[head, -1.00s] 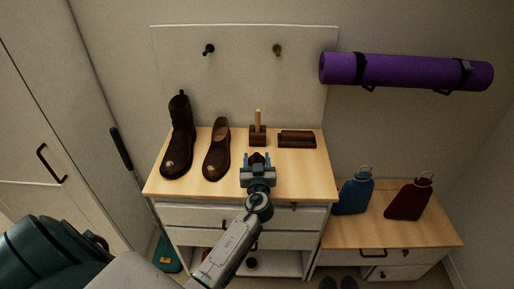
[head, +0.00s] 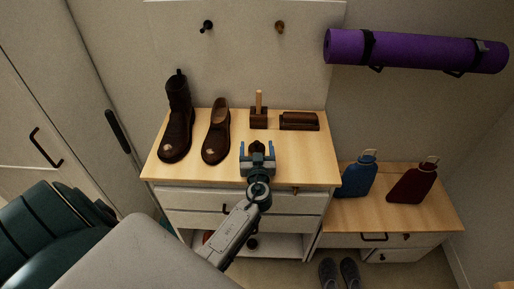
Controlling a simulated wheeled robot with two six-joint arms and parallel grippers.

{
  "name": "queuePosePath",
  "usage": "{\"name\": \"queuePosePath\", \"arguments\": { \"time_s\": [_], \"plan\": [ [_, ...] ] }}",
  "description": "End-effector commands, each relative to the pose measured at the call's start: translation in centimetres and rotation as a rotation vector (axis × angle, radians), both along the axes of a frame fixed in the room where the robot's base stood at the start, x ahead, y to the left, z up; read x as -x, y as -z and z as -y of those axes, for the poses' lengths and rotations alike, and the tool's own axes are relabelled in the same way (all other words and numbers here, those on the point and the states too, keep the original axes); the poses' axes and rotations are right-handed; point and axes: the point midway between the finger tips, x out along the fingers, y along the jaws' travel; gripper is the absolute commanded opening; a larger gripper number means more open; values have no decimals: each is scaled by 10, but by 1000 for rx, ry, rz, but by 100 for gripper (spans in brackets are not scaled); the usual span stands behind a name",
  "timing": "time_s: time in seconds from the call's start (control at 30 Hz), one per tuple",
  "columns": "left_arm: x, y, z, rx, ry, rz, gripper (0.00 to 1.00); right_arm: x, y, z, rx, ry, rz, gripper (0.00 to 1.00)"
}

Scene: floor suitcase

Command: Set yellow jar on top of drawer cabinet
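The wooden top of the drawer cabinet (head: 310,170) is in the middle of the head view, with white drawers below. My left gripper (head: 257,148) is in front of and above this top, near its front edge. Its blue fingers stand apart, with a small dark brown thing (head: 257,147) showing between them. I cannot tell whether the fingers touch it or whether it lies behind them. I see no clearly yellow jar. My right gripper is not in view.
A boot (head: 176,120), a shoe (head: 216,135), a wooden block with a peg (head: 259,115) and a brush (head: 299,122) stand along the back of the top. Its right front is bare. A lower bench (head: 400,213) holds blue (head: 357,179) and dark red (head: 411,184) bottles.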

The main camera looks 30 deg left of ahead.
Motion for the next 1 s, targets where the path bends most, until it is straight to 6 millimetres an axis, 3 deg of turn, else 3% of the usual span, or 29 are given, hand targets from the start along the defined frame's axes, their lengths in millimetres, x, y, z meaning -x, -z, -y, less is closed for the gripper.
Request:
{"name": "queuePosePath", "arguments": {
  "time_s": [0.27,0.7,1.0],
  "plan": [
    [12,3,9,2,1,1,75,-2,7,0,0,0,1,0],
    [83,4,60,4,-1,1,75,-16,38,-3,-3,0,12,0],
    [97,-1,71,-1,0,2,75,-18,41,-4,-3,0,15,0]
  ]
}}
